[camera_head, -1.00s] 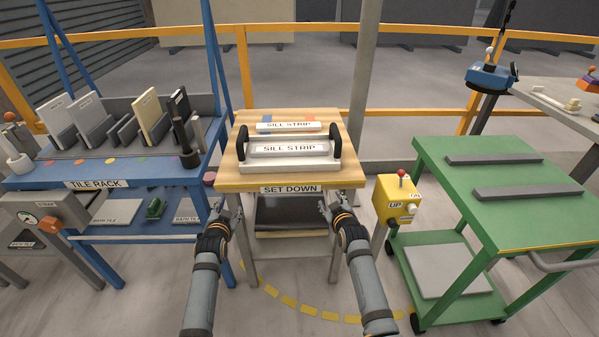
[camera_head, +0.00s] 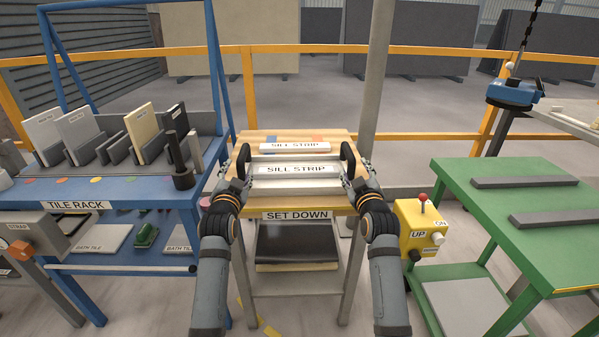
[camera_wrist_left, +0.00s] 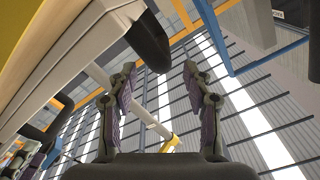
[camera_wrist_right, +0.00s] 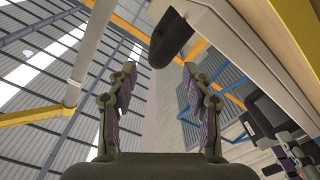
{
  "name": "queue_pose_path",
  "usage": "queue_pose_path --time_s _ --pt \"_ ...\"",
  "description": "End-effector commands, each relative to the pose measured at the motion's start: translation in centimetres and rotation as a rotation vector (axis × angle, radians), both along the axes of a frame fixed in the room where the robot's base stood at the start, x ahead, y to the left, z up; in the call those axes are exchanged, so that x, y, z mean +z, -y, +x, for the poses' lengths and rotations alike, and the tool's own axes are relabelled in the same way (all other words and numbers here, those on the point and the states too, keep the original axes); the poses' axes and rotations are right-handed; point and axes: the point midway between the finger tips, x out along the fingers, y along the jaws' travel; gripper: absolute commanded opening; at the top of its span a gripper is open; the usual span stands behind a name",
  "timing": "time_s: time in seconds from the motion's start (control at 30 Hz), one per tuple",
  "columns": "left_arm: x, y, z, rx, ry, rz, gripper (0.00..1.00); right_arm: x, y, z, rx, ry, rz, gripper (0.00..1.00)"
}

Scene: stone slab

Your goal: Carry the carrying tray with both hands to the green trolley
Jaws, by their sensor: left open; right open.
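The carrying tray (camera_head: 296,184) is a pale tray with a black upright handle at each end. It sits on the wooden set-down table (camera_head: 340,204) and bears a strip labelled SILL STRIP (camera_head: 297,169). My left gripper (camera_head: 236,180) is open just beside the left handle (camera_head: 243,161); that handle shows ahead of the fingers in the left wrist view (camera_wrist_left: 148,42). My right gripper (camera_head: 358,177) is open just beside the right handle (camera_head: 348,159), which shows in the right wrist view (camera_wrist_right: 172,40). Neither gripper holds anything. The green trolley (camera_head: 480,168) stands to the right.
Another sill strip (camera_head: 295,146) lies behind the tray. Two dark bars (camera_head: 525,182) lie across the trolley top. A yellow control box (camera_head: 420,230) stands between table and trolley. The blue tile rack (camera_head: 150,190) is close on the left.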

Motion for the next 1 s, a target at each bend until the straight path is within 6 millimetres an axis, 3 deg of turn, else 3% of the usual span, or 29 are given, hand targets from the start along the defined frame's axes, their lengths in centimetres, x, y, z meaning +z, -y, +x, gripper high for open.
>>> queue_pose_path --time_s 0.33,0.47,0.8,1.0 --pt "0.3 0.0 0.0 0.001 0.006 0.002 0.50 0.3 0.0 0.1 0.000 0.006 -0.002 0.50" --pt "0.3 0.0 1.0 0.000 0.005 0.003 0.50 0.3 0.0 1.0 0.000 0.005 -0.003 0.50" --pt "0.3 -0.2 7.2 0.001 0.004 0.004 0.50 0.3 -0.2 7.2 -0.001 0.004 -0.004 0.50" --pt "0.3 -0.2 9.7 0.002 0.005 0.003 0.50 0.2 -0.3 9.7 -0.001 0.004 -0.003 0.50"
